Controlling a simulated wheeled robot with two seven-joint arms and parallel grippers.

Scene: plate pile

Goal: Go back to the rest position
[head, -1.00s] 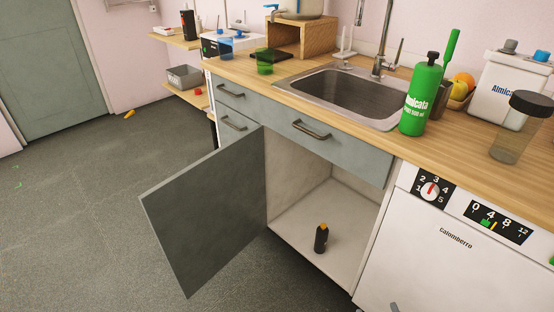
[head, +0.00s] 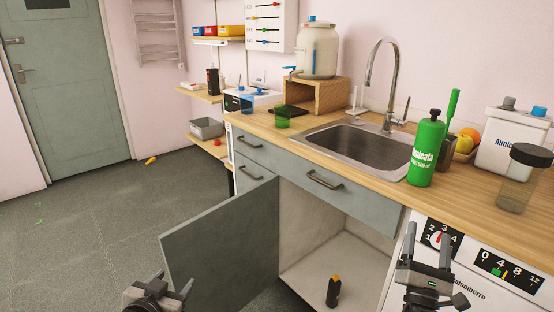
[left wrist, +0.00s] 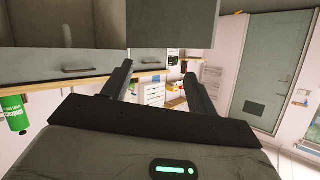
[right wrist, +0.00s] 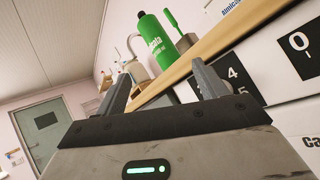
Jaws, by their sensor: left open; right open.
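My left gripper (head: 172,287) is at the bottom of the head view, in front of the open cabinet door (head: 215,250). Its two fingers are apart with nothing between them in the left wrist view (left wrist: 158,85). My right gripper (head: 429,250) is at the lower right of the head view, in front of the white appliance (head: 480,255). Its fingers are apart and empty in the right wrist view (right wrist: 160,85). A dark bottle with an orange cap (head: 333,292) stands upright inside the open cabinet under the sink.
The open door juts into the floor space. The floor (head: 90,230) at left is mostly clear.

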